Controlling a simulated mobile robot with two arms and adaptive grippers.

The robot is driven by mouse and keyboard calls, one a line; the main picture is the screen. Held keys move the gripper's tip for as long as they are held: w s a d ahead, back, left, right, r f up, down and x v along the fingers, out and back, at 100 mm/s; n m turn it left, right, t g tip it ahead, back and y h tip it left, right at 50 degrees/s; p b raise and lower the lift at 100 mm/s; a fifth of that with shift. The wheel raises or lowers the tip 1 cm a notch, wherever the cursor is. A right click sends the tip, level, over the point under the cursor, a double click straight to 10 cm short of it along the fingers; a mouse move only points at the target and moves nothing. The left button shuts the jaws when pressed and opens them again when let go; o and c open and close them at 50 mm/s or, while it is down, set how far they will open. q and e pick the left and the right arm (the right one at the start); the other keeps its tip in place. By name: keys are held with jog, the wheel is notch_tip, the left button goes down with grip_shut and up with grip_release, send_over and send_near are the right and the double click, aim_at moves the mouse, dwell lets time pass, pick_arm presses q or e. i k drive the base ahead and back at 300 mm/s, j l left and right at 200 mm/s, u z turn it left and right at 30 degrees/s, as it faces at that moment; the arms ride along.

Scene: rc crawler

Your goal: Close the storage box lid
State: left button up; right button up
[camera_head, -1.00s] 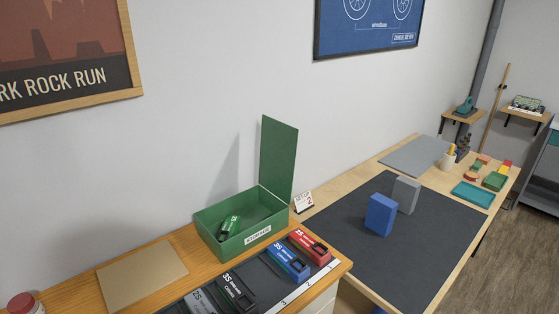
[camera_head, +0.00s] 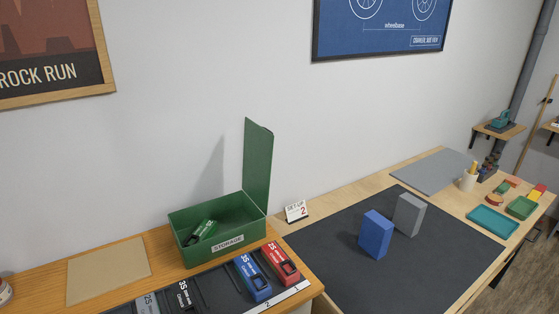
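The green storage box (camera_head: 226,248) stands on the wooden counter, with a white STORAGE label on its front. Its lid (camera_head: 258,165) stands upright, open, along the box's right side. Neither of my grippers is in the head view.
In front of the box, a dark numbered strip holds a red pack (camera_head: 281,263), a blue pack (camera_head: 252,278) and darker packs (camera_head: 187,297). A tan board (camera_head: 107,271) lies left. On the right bench, blue (camera_head: 375,234) and grey (camera_head: 408,214) blocks stand on a dark mat (camera_head: 335,275).

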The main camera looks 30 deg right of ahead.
aim_at(259, 141)
jog(key=k+l+u, duration=0.1)
jog(key=l, duration=0.35)
jog(key=k+l, duration=0.1)
jog(key=l, duration=0.3)
jog(key=k+l+u, duration=0.15)
jog(key=l, duration=0.7)
jog(key=k+l+u, duration=0.15)
jog(key=l, duration=0.25)
jog(key=k+l+u, duration=0.1)
jog(key=l, duration=0.3)
jog(key=k+l, duration=0.25)
jog(key=l, duration=0.15)
jog(key=i+j+u, duration=0.2)
jog(key=j, duration=0.2)
jog(key=j+u, duration=0.25)
jog(key=j, duration=0.2)
